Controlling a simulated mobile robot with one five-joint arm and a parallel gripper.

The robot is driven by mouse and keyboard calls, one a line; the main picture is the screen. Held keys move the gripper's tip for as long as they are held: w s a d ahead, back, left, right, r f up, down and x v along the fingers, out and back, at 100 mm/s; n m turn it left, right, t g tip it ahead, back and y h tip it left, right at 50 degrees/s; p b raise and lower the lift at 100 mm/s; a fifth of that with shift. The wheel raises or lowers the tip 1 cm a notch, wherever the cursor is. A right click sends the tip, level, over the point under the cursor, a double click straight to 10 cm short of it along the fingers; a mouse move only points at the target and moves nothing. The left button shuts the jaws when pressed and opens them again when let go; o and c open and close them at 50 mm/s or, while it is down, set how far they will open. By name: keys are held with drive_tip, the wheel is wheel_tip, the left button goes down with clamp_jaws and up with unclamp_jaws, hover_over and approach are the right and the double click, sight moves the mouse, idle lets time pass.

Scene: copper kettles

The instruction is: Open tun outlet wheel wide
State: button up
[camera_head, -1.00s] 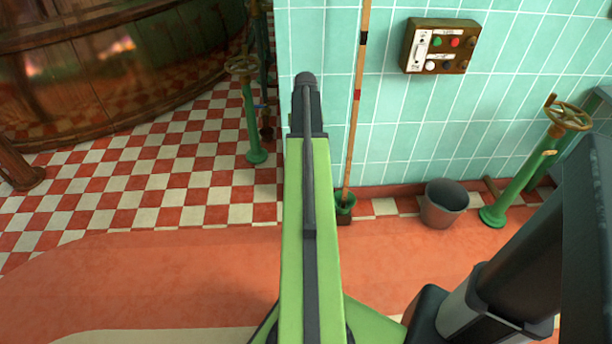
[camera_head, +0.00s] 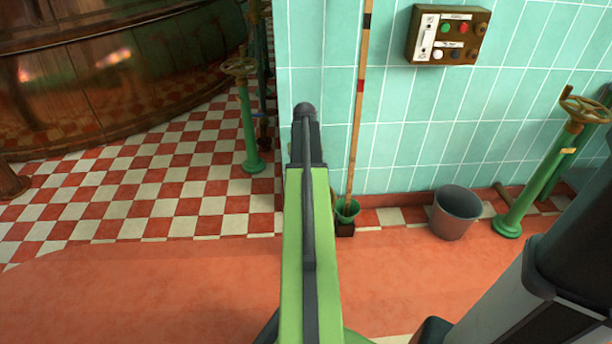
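Two handwheels on green posts are in view. One brass-coloured wheel (camera_head: 238,67) stands at the left on the checkered floor, near a large round wood-and-copper vessel (camera_head: 110,70). Another wheel (camera_head: 585,108) tops a green post at the right edge, by the tiled wall. I cannot tell which is the tun outlet wheel, or how far either is turned. My green beam with a dark end rises up the middle of the view, and dark and white parts of mine fill the lower right. I see no gripper fingers; nothing of mine touches either wheel.
A turquoise tiled wall corner stands ahead, with a button panel (camera_head: 447,35). A long pole (camera_head: 357,120) stands in a small green holder (camera_head: 347,211) by the wall. A grey bucket (camera_head: 456,212) sits right of it. The orange floor (camera_head: 140,285) at the lower left is clear.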

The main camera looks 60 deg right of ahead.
drive_tip(key=shift+c, duration=0.4)
clamp_jaws()
idle(0.9)
